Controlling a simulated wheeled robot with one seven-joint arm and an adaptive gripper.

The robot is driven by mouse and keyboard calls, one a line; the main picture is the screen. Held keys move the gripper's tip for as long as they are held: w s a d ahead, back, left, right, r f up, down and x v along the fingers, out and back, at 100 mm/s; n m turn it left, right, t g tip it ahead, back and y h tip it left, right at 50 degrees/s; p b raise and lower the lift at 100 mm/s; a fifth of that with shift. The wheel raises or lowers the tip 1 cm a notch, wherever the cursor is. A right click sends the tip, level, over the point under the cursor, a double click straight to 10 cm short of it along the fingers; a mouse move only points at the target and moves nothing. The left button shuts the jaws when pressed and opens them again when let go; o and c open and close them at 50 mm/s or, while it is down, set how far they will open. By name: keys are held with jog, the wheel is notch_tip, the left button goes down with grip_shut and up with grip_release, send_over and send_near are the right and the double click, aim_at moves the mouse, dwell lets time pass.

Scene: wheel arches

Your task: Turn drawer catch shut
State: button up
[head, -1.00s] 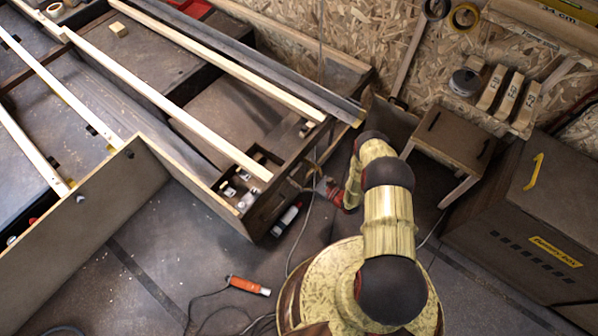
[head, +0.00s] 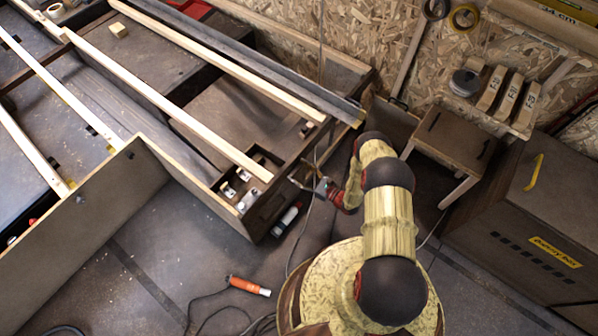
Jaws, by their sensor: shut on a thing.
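My gripper (head: 297,181) is at the dark end panel (head: 270,207) of the wooden frame, right of the picture's middle. Its fingers point left and reach the panel's upper part. It is shut on the drawer catch, which is too small and too covered by the fingers to make out. I cannot tell the catch's angle. A small open compartment with metal fittings (head: 229,190) lies just behind the panel.
Pale slats (head: 220,75) span the frame on the left. A black-and-white cylinder (head: 286,220) and an orange-handled tool (head: 249,286) with a cable lie on the floor. A stool (head: 452,138) and a dark box (head: 520,220) stand right.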

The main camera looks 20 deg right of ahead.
jog(key=shift+n, duration=0.3)
jog(key=n, duration=0.3)
jog(key=shift+s+a+n, duration=0.15)
jog(key=shift+n, duration=0.15)
jog(key=n, duration=0.4)
jog(key=shift+s+a+f+n, duration=0.1)
jog(key=shift+a+f+n, duration=0.05)
jog(key=shift+n, duration=0.15)
jog(key=n, duration=0.4)
jog(key=shift+a+f+n, duration=0.1)
jog(key=shift+f+n, duration=0.1)
jog(key=shift+n, duration=0.1)
jog(key=shift+s+f+n, duration=0.1)
jog(key=shift+f+n, duration=0.1)
jog(key=shift+n, duration=2)
